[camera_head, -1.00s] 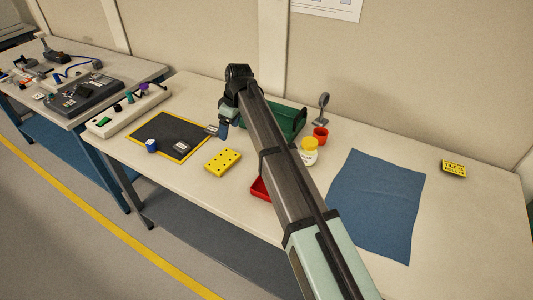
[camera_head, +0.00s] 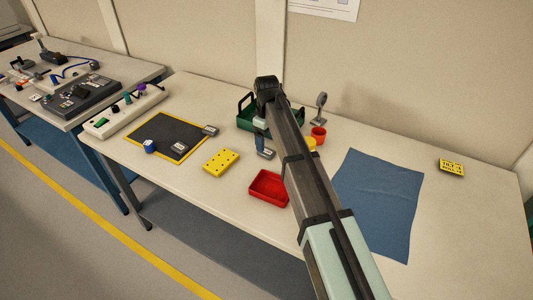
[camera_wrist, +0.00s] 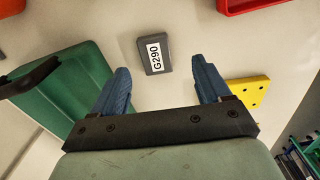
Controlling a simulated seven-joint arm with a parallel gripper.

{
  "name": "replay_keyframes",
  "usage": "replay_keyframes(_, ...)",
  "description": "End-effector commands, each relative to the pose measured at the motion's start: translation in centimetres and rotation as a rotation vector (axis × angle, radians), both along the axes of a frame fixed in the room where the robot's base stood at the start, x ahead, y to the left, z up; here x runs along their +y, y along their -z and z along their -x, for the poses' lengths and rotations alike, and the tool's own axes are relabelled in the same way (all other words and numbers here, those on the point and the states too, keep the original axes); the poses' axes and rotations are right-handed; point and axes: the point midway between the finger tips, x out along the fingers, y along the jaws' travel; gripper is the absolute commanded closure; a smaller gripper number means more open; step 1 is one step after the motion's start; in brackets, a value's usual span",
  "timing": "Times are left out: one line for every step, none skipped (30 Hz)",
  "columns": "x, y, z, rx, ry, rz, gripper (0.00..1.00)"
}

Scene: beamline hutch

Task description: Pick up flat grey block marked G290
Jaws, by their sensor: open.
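The flat grey block marked G290 (camera_wrist: 154,54) lies on the bench in the wrist view, its white label facing up. It is ahead of my gripper (camera_wrist: 160,72), roughly between the lines of the two blue fingers and apart from both. The fingers are spread with nothing between them. In the head view the block (camera_head: 266,154) shows just by the tip of my gripper (camera_head: 261,140), between the green tray and the red tray. My arm hides part of that area.
A green tray with black handles (camera_wrist: 62,100) is close to the left finger. A yellow perforated block (camera_wrist: 250,91) is close to the right finger. A red tray (camera_head: 268,187) is nearby.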

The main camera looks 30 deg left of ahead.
Motion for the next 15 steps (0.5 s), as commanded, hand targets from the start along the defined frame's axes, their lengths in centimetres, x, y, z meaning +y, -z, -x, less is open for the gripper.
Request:
replay_keyframes(0.0, 0.2, 0.0, 0.0, 0.0, 0.0, 0.23)
replay_keyframes(0.0, 0.3, 0.0, 0.0, 0.0, 0.0, 0.23)
replay_keyframes(0.0, 0.4, 0.0, 0.0, 0.0, 0.0, 0.23)
replay_keyframes(0.0, 0.4, 0.0, 0.0, 0.0, 0.0, 0.23)
replay_keyframes(0.0, 0.5, 0.0, 0.0, 0.0, 0.0, 0.23)
replay_keyframes(0.0, 0.7, -0.1, 0.0, 0.0, 0.0, 0.23)
replay_keyframes(0.0, 0.9, -0.2, 0.001, 0.0, 0.0, 0.23)
replay_keyframes(0.1, 1.1, -0.2, 0.001, 0.0, 0.0, 0.23)
replay_keyframes(0.1, 1.5, -0.3, 0.001, 0.0, 0.0, 0.23)
replay_keyframes(0.1, 1.9, -0.4, 0.001, 0.0, 0.0, 0.23)
replay_keyframes(0.1, 2.3, -0.5, 0.001, 0.0, 0.0, 0.23)
replay_keyframes(0.2, 2.8, -0.6, 0.001, 0.0, 0.001, 0.23)
replay_keyframes(0.2, 3.2, -0.7, 0.001, 0.0, 0.001, 0.23)
replay_keyframes(0.2, 3.6, -0.8, 0.001, 0.0, 0.001, 0.23)
replay_keyframes(0.2, 4.1, -0.7, 0.001, 0.0, 0.001, 0.23)
